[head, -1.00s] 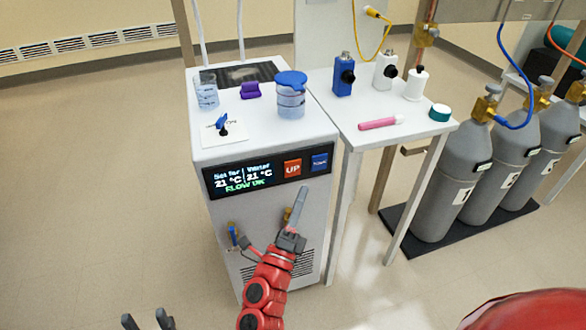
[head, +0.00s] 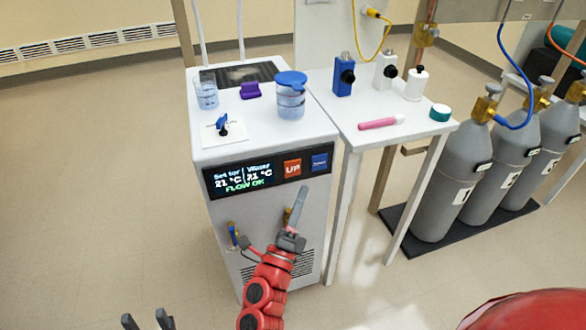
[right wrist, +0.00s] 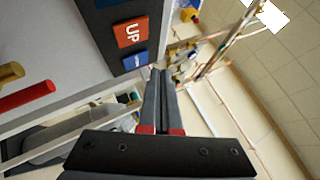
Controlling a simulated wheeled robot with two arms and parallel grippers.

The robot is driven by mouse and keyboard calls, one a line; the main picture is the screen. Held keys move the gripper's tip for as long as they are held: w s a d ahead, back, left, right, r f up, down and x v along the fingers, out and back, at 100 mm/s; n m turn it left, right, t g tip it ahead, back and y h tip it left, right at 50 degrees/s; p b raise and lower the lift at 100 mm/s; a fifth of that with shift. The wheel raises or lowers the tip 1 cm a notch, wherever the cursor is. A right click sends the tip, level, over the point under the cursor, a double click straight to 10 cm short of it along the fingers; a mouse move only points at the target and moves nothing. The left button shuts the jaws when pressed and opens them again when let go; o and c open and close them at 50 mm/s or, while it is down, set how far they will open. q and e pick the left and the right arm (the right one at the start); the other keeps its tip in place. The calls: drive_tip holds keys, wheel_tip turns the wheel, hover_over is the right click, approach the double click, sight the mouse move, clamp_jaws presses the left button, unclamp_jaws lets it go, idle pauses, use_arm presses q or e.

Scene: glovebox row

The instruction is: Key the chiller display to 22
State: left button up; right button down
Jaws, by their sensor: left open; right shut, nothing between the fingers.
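The chiller (head: 268,213) is a white cabinet with a dark front panel. Its display (head: 241,177) reads "Set for 21 °C", "Water 21 °C" and "FLOW OK". The orange UP button (head: 292,168) and a blue button (head: 319,162) sit right of the display. In the right wrist view the UP button (right wrist: 130,32) and the blue button (right wrist: 135,62) show near the top. My right gripper (head: 299,193) is shut and empty, its tips below the buttons and apart from them; it also shows in the right wrist view (right wrist: 158,75). My left gripper (head: 147,319) is open at the bottom edge.
On the chiller's top stand a blue-lidded jug (head: 291,98), a beaker (head: 207,92) and a purple item (head: 250,90). A white side table (head: 400,130) stands right of it, with grey gas cylinders (head: 450,190) beyond. The floor at left is clear.

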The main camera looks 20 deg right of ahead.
drive_tip(key=s+p, duration=0.3)
drive_tip(key=p, duration=0.7)
drive_tip(key=shift+s+d, duration=0.1)
drive_tip(key=shift+s, duration=0.3)
drive_tip(key=b, duration=0.2)
approach(293, 168)
drive_tip(key=shift+w+d+r, duration=0.5)
drive_tip(key=shift+d+r, duration=0.1)
drive_tip(key=shift+d, duration=0.15)
drive_tip(key=shift+w+d+r, duration=0.45)
drive_tip(key=shift+d+r, duration=0.1)
drive_tip(key=shift+d, duration=0.2)
drive_tip(key=shift+w+d+r, duration=0.5)
drive_tip(key=shift+d+r, duration=0.1)
drive_tip(key=shift+d, duration=0.2)
